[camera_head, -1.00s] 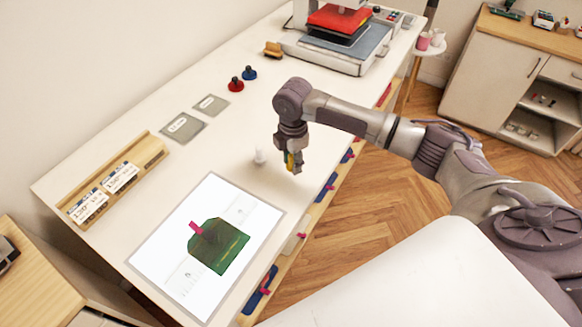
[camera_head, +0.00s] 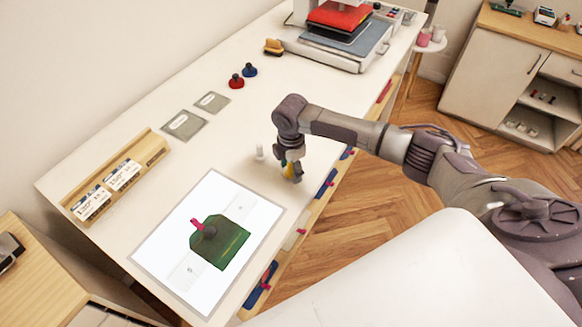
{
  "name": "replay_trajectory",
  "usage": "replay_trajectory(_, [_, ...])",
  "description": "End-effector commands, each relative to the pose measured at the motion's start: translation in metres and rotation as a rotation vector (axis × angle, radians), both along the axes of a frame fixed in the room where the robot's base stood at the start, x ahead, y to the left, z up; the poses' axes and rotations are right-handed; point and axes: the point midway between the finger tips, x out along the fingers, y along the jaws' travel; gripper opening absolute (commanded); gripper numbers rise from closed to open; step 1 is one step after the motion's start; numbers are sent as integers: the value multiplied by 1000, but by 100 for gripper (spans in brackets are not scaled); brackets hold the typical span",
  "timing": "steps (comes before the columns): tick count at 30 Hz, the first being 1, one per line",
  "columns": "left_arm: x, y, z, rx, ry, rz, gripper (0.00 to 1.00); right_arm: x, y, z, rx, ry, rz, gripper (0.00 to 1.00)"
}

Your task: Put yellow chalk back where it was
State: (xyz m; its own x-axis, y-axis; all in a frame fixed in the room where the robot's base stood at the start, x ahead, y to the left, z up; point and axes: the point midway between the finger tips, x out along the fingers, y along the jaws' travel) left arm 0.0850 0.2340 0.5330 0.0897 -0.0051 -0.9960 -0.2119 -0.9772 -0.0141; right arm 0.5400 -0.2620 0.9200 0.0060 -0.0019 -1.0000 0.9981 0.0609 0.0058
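My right gripper (camera_head: 291,174) points down low over the right edge side of the white table (camera_head: 235,135). Its fingers are around a small yellow piece, which looks like the yellow chalk (camera_head: 285,163); most of it is hidden by the fingers. I cannot tell whether it touches the table top. A small white upright piece (camera_head: 260,153), perhaps another chalk, stands on the table just left of the gripper. My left gripper is out of view.
A lit white panel (camera_head: 165,240) with a green pocket-shaped piece (camera_head: 221,243) lies in front. A wooden rack (camera_head: 150,148), two grey plates, red (camera_head: 236,81) and blue (camera_head: 250,70) knobs and a press (camera_head: 345,40) are on the table. The table's middle is clear.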

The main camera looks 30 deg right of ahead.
Motion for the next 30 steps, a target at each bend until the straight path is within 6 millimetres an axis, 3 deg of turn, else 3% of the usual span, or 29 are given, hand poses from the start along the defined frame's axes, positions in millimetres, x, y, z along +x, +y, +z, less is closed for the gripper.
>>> replay_trajectory(11, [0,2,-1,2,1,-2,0,1,0,7,0,-2,-1,61])
replay_trajectory(14, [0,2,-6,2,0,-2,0,1,0,20,1,-4,1,61])
replay_trajectory(24, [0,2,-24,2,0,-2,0,1,0,91,0,-5,-1,61])
replay_trajectory(30, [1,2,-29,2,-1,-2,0,0,0,117,0,-2,0,61])
